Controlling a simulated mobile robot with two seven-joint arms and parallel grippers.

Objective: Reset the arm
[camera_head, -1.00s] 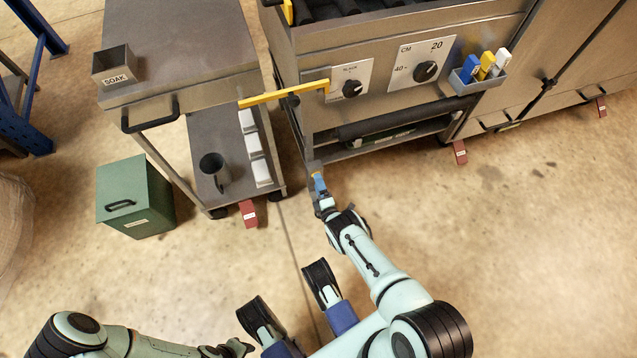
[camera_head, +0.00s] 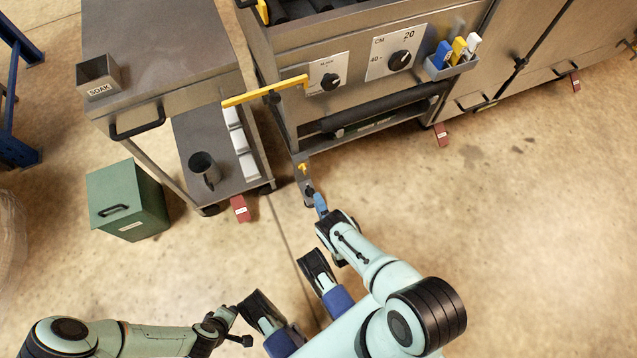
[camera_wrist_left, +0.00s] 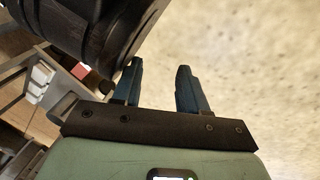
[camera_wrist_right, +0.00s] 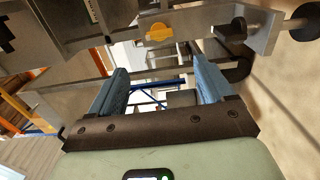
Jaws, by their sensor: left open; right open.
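My right gripper (camera_head: 319,205) is just in front of the steel machine, near the foot of its left front corner. In the right wrist view its two blue fingers (camera_wrist_right: 158,88) are apart with nothing between them. A yellow knob (camera_wrist_right: 158,32) on a metal bracket shows beyond them, apart from the fingers. My left gripper (camera_head: 238,330) is low at the front, beside my own base. In the left wrist view its fingers (camera_wrist_left: 157,88) are apart and empty, over bare floor, with a black part of mine close by.
The steel machine (camera_head: 290,60) with dials stands ahead, with a yellow bar (camera_head: 265,91) at its left. A cart (camera_head: 150,60) carries a SOAK box (camera_head: 98,77). A green bin (camera_head: 125,200) stands on the floor.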

